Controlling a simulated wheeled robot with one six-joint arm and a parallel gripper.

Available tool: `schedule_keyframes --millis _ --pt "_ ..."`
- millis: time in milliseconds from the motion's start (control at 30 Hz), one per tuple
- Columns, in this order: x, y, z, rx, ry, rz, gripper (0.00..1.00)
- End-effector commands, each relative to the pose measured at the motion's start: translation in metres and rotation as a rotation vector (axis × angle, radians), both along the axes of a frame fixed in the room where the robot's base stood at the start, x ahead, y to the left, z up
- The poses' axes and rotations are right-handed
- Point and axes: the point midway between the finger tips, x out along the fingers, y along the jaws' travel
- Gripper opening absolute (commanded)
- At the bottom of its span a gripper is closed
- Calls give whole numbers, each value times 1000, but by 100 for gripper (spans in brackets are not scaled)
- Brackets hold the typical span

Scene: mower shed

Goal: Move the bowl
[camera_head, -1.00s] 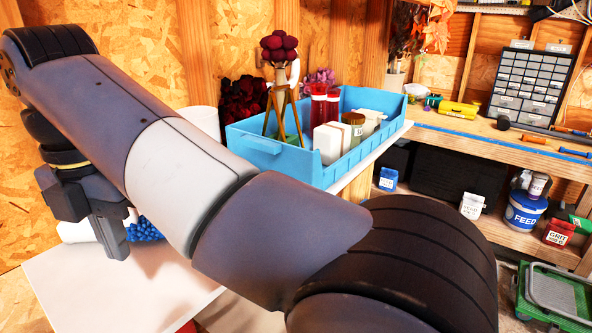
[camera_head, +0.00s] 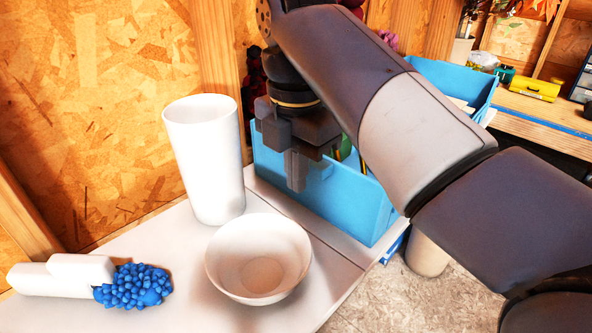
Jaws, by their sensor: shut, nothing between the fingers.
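The bowl (camera_head: 258,268) is white, round and empty. It stands upright on the white tabletop (camera_head: 165,255), near the front right edge. My gripper (camera_head: 296,183) points down above and behind the bowl, to its right in the picture, in front of the blue bin. Its fingers are shut and hold nothing. It is apart from the bowl.
A tall white cylinder (camera_head: 205,160) stands close behind the bowl. A blue bin (camera_head: 345,200) is at the right, behind my gripper. A white object with a blue bead-like cluster (camera_head: 133,285) lies at the left. Tabletop is clear between it and the bowl.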

Motion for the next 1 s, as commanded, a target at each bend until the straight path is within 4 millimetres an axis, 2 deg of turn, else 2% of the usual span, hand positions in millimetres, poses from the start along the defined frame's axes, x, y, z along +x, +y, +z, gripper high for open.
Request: schedule_keyframes --millis 200,400,600,1000 --pt "-1 0 -38 -2 3 0 0" --pt "0 0 -61 -1 1 0 0" --pt "0 0 -71 1 -1 0 0" --pt "-3 -4 -71 1 -1 -1 0"
